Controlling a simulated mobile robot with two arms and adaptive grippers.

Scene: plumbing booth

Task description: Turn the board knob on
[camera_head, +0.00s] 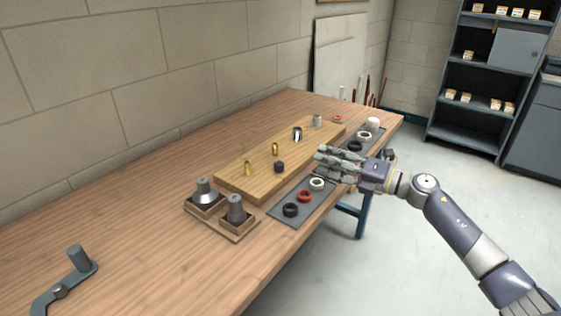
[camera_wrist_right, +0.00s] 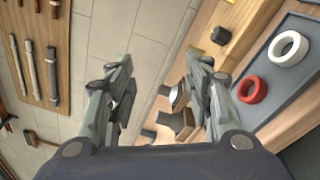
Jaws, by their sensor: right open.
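A wooden board (camera_head: 228,181) lies on the workbench and carries several small fittings. A small dark knob (camera_head: 279,167) sits on its near side; what looks like the same knob (camera_wrist_right: 221,36) shows in the right wrist view, right of the fingers. Its on or off setting cannot be read. Brass fittings (camera_head: 275,149) and grey metal fittings (camera_head: 317,120) stand on the board. My right gripper (camera_head: 322,155) is open and empty, right of the knob and apart from it, near the board's near edge. Its spread fingers also show in the wrist view (camera_wrist_right: 158,80).
A dark tray (camera_head: 278,221) with black, red and white rings lies before the board; another (camera_head: 376,134) lies farther right. Wooden holders (camera_head: 230,234) with grey cones stand left. Bare bench top (camera_head: 150,230) lies between.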

